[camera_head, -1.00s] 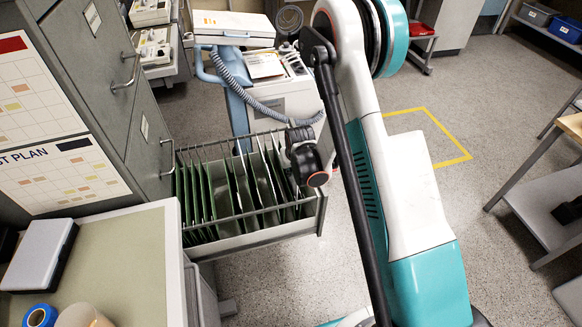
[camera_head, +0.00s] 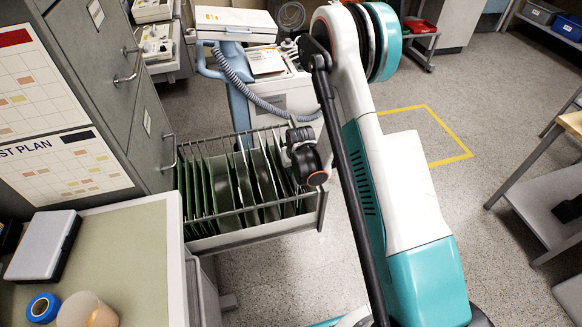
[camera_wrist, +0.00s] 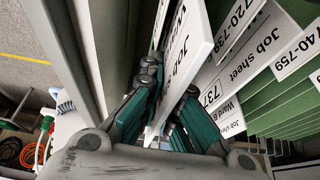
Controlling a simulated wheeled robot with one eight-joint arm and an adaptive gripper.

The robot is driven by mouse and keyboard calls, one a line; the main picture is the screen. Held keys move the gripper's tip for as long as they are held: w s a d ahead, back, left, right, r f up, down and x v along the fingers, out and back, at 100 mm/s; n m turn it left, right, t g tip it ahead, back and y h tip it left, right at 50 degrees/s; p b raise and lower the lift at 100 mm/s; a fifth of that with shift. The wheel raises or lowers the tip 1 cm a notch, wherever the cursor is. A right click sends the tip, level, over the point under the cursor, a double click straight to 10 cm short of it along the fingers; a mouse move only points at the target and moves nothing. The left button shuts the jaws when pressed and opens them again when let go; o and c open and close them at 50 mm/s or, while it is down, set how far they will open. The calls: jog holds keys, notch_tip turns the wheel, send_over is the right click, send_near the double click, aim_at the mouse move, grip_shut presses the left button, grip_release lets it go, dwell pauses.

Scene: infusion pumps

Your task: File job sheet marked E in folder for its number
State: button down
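In the wrist view a white job sheet (camera_wrist: 184,52) with black print runs between the fingers of my gripper (camera_wrist: 170,84). The fingers have teal pads and appear shut on this sheet. Its letter and full number are hidden. A second sheet, printed "Job sheet 737" (camera_wrist: 228,84), shows just to the right among the folders. Folder tabs read "720-739" (camera_wrist: 238,22) and "740-759" (camera_wrist: 298,50). In the head view, green hanging folders (camera_head: 205,185) fill the open drawer (camera_head: 250,233).
The grey cabinet (camera_head: 105,75) stands at the left. A pump cart (camera_head: 265,95) stands behind the drawer.

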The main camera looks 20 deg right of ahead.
jog(key=shift+f, duration=0.3)
dwell(0.4)
jog(key=c, duration=1.7)
grip_release()
jog(key=v, duration=1.2)
